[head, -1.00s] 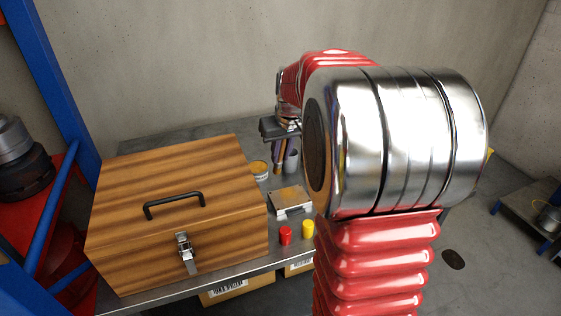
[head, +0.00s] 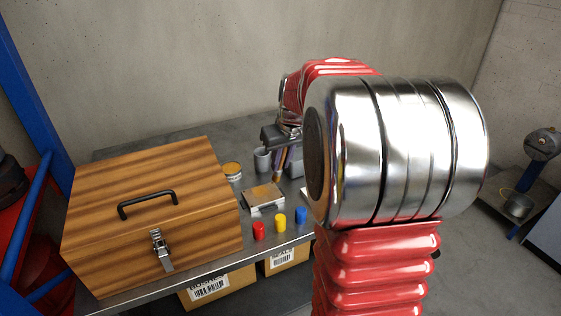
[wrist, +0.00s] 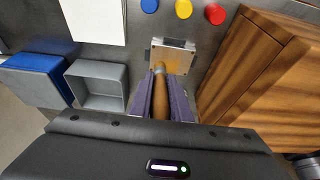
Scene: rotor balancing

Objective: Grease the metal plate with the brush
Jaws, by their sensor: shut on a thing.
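The metal plate (head: 263,196) lies on the bench in front of the wooden box's right side, its top a brownish amber. It also shows in the wrist view (wrist: 178,58), just beyond my fingertips. My gripper (head: 282,162), with purple fingers, is shut on the brush (wrist: 160,90) by its wooden handle. In the wrist view the brush's ferrule end points at the plate's near edge; I cannot tell whether it touches. In the head view the gripper hangs behind and slightly right of the plate. My arm hides the bench farther right.
A wooden box (head: 152,215) fills the bench's left. An amber-topped tin (head: 232,171) and a grey cup (head: 262,159) stand behind the plate. Red (head: 259,230), yellow (head: 281,222) and blue (head: 300,215) caps stand in front. The wrist view shows a grey open tray (wrist: 124,88) and blue box (wrist: 38,80).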

